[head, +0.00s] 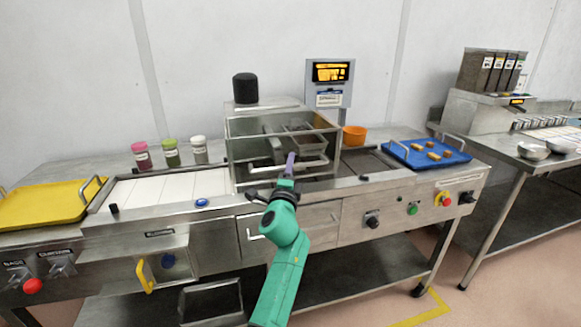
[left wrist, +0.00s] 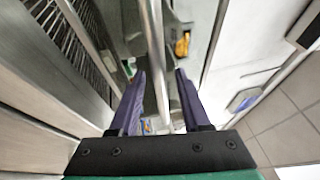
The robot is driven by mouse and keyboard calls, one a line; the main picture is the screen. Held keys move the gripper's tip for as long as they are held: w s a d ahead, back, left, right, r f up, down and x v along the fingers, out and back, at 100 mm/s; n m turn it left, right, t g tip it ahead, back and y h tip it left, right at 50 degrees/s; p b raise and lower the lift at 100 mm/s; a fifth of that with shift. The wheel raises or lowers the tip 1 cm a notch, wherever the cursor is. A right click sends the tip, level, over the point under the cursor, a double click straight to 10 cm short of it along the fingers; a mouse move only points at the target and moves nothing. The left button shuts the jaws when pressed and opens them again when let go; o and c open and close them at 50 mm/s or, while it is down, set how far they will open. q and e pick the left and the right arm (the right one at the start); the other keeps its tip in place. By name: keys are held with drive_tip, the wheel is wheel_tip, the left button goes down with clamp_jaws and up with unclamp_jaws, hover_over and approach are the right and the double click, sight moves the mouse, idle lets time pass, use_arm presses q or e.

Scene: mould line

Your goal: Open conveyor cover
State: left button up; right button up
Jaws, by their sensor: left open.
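The conveyor cover (head: 232,135) is a clear-walled, metal-framed box over the middle of the conveyor line. It appears down, and a pale bar handle (head: 315,164) runs across its front. My left gripper (head: 291,159), with purple fingers on a green arm, is at the front of the cover by this handle. In the left wrist view my left gripper (left wrist: 160,76) is open, and a metal bar (left wrist: 153,40) shows between its fingers in the picture. I cannot tell whether the fingers touch it. My right gripper is not in view.
A black cylinder (head: 245,88) stands on top of the housing. A screen (head: 331,72) and an orange bowl (head: 354,135) are behind at right. A blue tray (head: 408,161) lies right, a yellow tray (head: 40,205) left. Several jars (head: 170,152) stand left of the cover.

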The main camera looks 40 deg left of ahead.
use_arm(q)
clamp_jaws()
idle(1.4)
